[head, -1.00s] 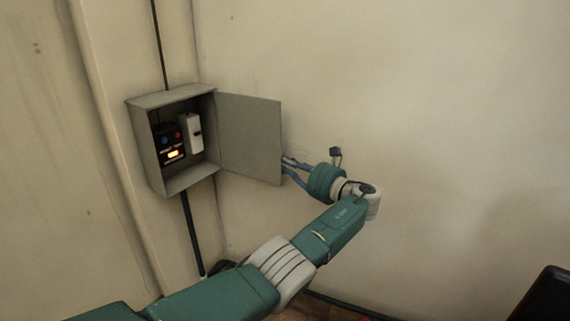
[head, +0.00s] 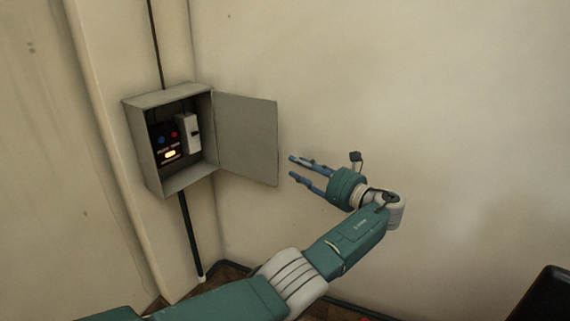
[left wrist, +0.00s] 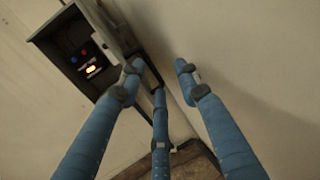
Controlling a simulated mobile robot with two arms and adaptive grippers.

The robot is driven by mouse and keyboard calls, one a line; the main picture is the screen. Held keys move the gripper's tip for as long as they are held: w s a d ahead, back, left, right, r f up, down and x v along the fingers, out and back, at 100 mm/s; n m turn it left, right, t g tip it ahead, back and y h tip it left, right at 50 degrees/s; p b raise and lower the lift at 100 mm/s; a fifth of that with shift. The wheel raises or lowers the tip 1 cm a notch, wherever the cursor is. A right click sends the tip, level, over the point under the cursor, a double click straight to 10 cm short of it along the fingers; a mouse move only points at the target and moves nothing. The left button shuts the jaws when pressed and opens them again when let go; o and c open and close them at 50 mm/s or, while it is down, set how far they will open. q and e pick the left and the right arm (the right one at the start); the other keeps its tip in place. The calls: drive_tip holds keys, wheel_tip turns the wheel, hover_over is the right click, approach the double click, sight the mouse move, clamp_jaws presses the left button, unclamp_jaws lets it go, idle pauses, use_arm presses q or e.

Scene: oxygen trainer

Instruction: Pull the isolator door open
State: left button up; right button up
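The isolator box (head: 148,150) is a grey cabinet on the wall, and its inside is in plain view. Its grey door (head: 246,138) stands swung wide open to the right. Inside are a dark panel with blue and red buttons and a lit orange label (head: 170,154), and a pale switch unit (head: 188,134). My left gripper (head: 291,167) is open and empty, just right of the door's free edge and apart from it. In the left wrist view its blue fingers (left wrist: 158,78) are spread, with the box at upper left. My right gripper is not in view.
A dark conduit (head: 191,235) runs down the wall below the box, and a thin one goes up above it. A black object (head: 545,295) stands at the lower right. The wall right of my gripper is bare.

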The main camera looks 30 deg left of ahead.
use_arm(q)
drive_tip(key=s+v, duration=0.1)
drive_tip(key=v, duration=0.5)
drive_tip(key=shift+a+f, duration=0.1)
drive_tip(key=shift+f, duration=0.05)
